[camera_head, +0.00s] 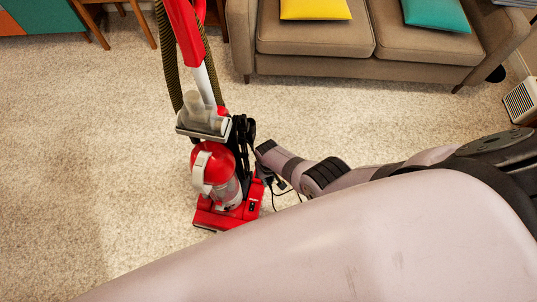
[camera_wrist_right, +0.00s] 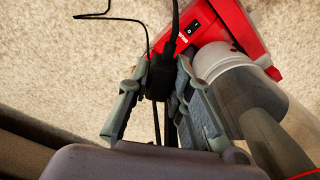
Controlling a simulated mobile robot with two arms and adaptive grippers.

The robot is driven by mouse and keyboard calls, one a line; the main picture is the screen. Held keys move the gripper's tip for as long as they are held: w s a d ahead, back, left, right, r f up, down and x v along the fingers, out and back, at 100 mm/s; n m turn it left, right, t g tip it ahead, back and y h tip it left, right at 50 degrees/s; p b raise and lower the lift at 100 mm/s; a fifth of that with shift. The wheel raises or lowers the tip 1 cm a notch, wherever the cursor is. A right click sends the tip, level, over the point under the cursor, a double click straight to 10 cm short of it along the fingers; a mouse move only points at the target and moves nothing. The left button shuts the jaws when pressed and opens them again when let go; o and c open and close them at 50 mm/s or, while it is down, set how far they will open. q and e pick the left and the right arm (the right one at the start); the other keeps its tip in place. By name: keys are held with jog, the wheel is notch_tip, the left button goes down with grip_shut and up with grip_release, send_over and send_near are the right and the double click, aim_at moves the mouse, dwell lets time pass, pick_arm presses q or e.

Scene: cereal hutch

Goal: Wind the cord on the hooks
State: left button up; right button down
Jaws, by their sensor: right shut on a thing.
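A red upright vacuum cleaner (camera_head: 215,165) stands on the carpet. Black parts (camera_head: 243,132) run down its right side; I cannot clearly tell the hooks from wound cord there. My right gripper (camera_head: 268,176) is low beside the vacuum's right side, partly hidden by my arm. In the right wrist view, my right gripper (camera_wrist_right: 160,82) is shut on the black cord (camera_wrist_right: 175,25), at a thicker dark piece between its fingers. A thin loose length of cord curves over the carpet at the upper left there, and it hangs below the gripper in the head view (camera_head: 274,197). My left gripper is out of view.
The vacuum's red base with a black switch (camera_wrist_right: 193,27) and its clear bin (camera_wrist_right: 245,95) are close to the right fingers. A brown sofa (camera_head: 315,35) stands behind. A white vent unit (camera_head: 521,101) is at the right. The carpet at left is clear.

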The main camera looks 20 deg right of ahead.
notch_tip(320, 180, up, 32)
jog(key=p, duration=2.9)
jog(key=w+d+b, duration=0.6)
jog(key=w, duration=0.3)
jog(key=shift+d, duration=0.25)
